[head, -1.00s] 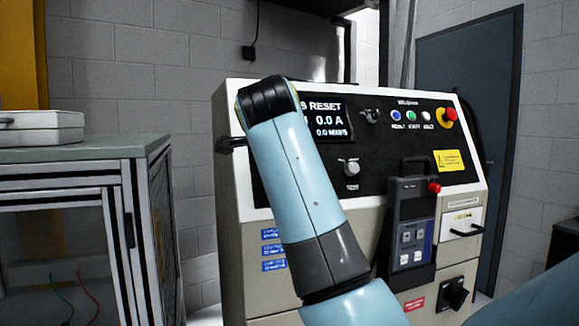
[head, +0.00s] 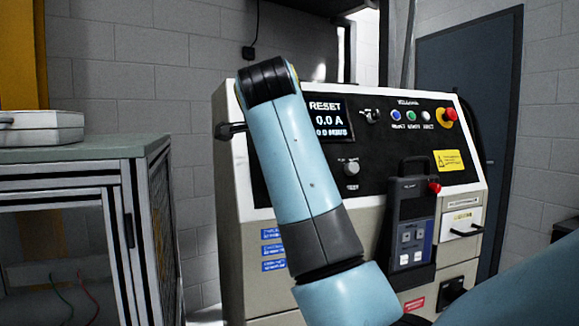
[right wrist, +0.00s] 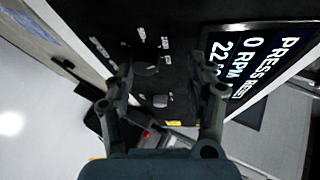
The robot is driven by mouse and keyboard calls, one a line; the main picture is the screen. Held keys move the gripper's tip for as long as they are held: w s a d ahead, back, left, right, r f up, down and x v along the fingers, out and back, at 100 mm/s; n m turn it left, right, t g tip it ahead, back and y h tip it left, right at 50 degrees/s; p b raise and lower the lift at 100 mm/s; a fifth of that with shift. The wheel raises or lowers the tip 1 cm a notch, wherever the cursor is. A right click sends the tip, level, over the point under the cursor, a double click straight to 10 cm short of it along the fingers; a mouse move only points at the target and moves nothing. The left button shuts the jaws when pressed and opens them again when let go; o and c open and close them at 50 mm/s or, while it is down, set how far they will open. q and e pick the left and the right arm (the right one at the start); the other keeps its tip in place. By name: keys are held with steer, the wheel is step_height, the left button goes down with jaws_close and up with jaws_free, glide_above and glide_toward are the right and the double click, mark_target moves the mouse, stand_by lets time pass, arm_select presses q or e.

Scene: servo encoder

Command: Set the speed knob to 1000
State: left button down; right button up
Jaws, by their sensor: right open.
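The machine's black panel (head: 405,148) bears the controls. In the right wrist view a dark knob (right wrist: 148,66) with small white labels around it sits below the display's lower edge; it is probably the speed knob, but its labels and setting are too blurred to read. In the head view my right arm covers that part of the panel. My right gripper (right wrist: 163,72) is open, its fingers spread in front of the panel near the knob; I cannot tell whether they touch it. My left gripper is in neither view.
The display (right wrist: 260,62) reads "PRESS RESET" and "0 RPM". A second knob (head: 351,168) is right of my arm, a pendant (head: 410,225) farther right. A red emergency button (head: 451,114) is at top right. A cabinet (head: 100,153) stands left.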

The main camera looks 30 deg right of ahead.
step_height(320, 180, up, 8)
steer(key=shift+f, duration=0.15)
stand_by(0.6)
